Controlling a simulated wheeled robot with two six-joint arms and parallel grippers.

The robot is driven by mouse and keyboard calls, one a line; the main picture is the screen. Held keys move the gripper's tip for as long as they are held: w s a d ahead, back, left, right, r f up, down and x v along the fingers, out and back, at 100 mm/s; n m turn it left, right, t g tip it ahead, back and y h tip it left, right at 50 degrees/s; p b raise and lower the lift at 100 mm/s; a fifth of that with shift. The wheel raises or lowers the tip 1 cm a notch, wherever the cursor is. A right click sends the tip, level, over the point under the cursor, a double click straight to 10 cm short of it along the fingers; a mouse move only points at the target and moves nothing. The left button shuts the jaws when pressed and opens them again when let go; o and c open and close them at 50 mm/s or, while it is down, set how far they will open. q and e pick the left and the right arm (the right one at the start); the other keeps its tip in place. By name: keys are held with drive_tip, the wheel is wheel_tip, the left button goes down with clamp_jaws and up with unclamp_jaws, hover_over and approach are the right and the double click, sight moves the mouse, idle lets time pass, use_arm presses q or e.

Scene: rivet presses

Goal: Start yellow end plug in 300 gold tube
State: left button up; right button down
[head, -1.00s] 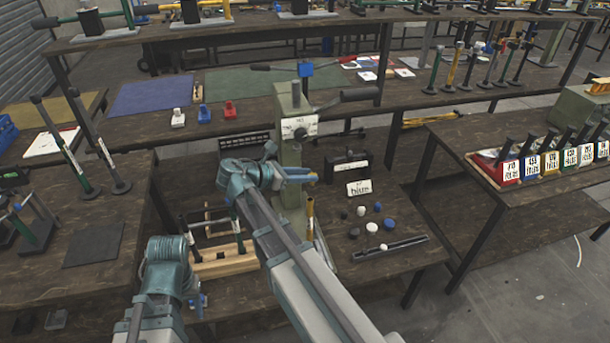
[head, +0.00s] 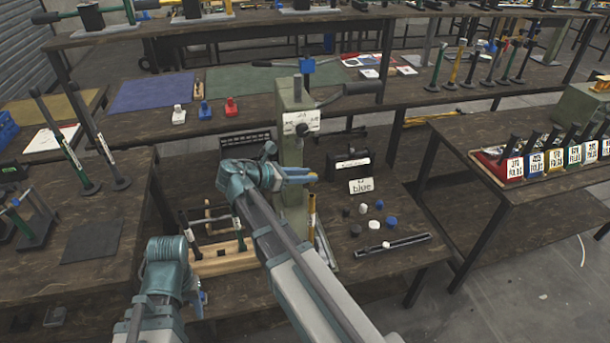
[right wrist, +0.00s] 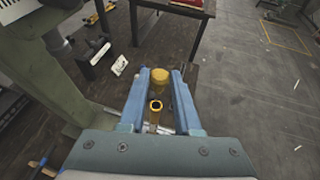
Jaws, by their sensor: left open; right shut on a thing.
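My right gripper (right wrist: 158,88) is shut on the yellow end plug (right wrist: 160,76), which sits between the blue fingertips in the right wrist view. The gold tube (right wrist: 155,110) shows its open dark mouth just below the plug in that picture. The plug's face is apart from the mouth there; the height gap is hard to judge. In the head view the right gripper (head: 298,176) is beside the green press column, and the gold tube (head: 311,216) stands upright below its fingertips. My left gripper (head: 202,298) is low at the left, mostly hidden by its arm.
The green press (head: 292,150) stands close behind the right gripper. A wooden rack (head: 222,262) lies between my arms. Labelled bins (head: 548,165) stand on the right table.

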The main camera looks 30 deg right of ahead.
use_arm(q)
drive_tip(key=shift+f+b, duration=1.45)
drive_tip(key=shift+f, duration=0.3)
use_arm(e)
drive_tip(key=shift+f, duration=1.8)
use_arm(q)
drive_tip(key=shift+f+b, duration=1.15)
drive_tip(key=shift+f, duration=0.05)
use_arm(e)
drive_tip(key=shift+f, duration=1.15)
drive_tip(key=c, duration=0.5)
unclamp_jaws()
use_arm(q)
drive_tip(key=shift+r, duration=0.1)
drive_tip(key=shift+r+p, duration=2.6)
drive_tip(key=shift+p, duration=0.1)
use_arm(e)
drive_tip(key=shift+v, duration=6.95)
drive_tip(key=shift+s, duration=0.1)
